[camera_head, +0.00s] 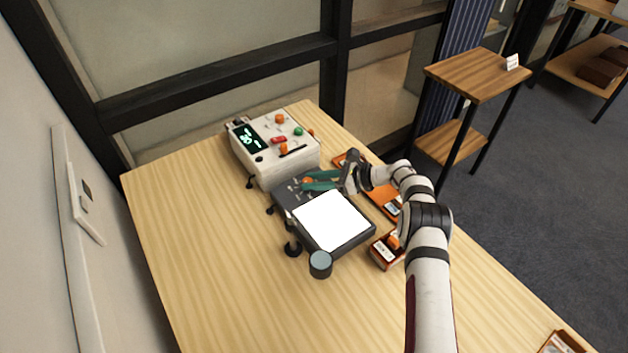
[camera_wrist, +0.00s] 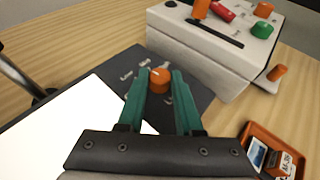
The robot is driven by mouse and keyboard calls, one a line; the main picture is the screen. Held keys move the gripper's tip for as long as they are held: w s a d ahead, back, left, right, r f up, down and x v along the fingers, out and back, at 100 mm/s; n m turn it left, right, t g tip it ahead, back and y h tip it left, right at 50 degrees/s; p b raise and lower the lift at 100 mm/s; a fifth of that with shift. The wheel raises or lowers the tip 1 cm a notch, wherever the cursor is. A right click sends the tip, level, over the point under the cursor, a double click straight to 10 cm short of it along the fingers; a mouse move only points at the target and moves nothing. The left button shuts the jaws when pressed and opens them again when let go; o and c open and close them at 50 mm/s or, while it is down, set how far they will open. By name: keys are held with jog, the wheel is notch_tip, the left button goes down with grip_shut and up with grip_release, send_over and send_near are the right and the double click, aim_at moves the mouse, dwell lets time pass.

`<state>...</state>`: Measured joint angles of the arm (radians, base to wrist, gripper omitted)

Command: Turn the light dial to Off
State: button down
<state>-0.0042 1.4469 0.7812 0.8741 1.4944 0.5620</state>
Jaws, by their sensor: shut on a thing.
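The light dial (camera_wrist: 160,79) is an orange round knob with a pale mark on its top, set on a dark panel with small printed labels. In the head view the dial (camera_head: 307,181) sits at the back of the dark light box (camera_head: 350,238), whose square top glows white. My gripper (camera_head: 318,180) reaches in from the right with its teal fingers at the dial. In the wrist view my gripper (camera_wrist: 159,88) has one finger on each side of the knob, shut on it. The labels are too small to read surely.
A white device (camera_head: 275,145) with a green display, buttons and knobs stands just behind the light box. An orange tray (camera_head: 380,200) and a small orange box (camera_head: 384,254) lie to the right. A grey-topped cylinder (camera_head: 320,264) stands in front. The table's front left is clear.

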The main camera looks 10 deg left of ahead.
jog(key=c, duration=0.6)
grip_release()
jog(key=v, duration=1.5)
jog(key=shift+s+d+r, duration=0.1)
jog(key=shift+d, duration=0.25)
